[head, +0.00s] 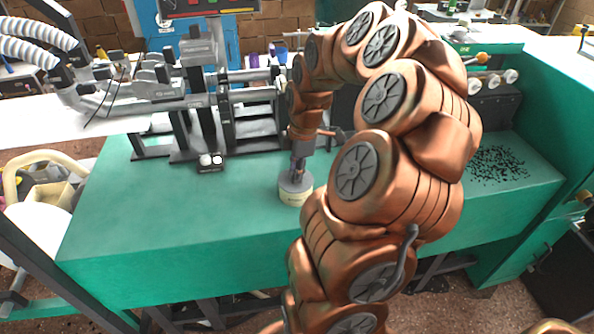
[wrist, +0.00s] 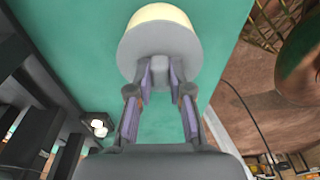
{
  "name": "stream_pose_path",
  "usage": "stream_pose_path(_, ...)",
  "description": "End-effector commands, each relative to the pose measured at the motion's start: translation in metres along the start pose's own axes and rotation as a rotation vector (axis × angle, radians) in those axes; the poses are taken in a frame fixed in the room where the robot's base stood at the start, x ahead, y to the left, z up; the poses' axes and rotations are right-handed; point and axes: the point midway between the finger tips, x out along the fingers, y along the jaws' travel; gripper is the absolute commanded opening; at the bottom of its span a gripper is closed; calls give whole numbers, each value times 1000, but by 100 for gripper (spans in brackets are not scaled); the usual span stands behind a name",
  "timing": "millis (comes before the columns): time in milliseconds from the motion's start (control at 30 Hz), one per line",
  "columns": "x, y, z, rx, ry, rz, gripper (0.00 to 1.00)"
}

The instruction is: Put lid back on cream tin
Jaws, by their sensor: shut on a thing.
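The cream tin (head: 295,198) stands upright on the green bench top, left of my arm in the head view. Its grey round lid (head: 287,186) is on top of it, and I see no clear gap between them. My gripper (head: 297,173) points down from above. In the wrist view, my gripper (wrist: 160,78) is shut on the knob of the lid (wrist: 135,52), with a finger on each side. The cream wall of the tin (wrist: 162,13) shows beyond the lid. Whether the lid is fully seated I cannot tell.
The green bench (head: 150,225) is clear around the tin. A small dark block with two white knobs (head: 211,161) stands to the left. Grey machinery (head: 200,95) stands behind it. Black scraps (head: 500,165) lie at the right. The front bench edge is close to the tin.

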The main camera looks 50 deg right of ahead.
Motion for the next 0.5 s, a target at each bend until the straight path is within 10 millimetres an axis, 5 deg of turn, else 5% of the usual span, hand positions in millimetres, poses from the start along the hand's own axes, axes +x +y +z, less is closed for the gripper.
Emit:
stream_pose_path(67, 0, 0, 0, 0, 0, 0, 9)
stream_pose_path(100, 0, 0, 0, 0, 0, 0, 24)
stream_pose_path(333, 0, 0, 0, 0, 0, 0, 48)
stream_pose_path(500, 0, 0, 0, 0, 0, 0, 49)
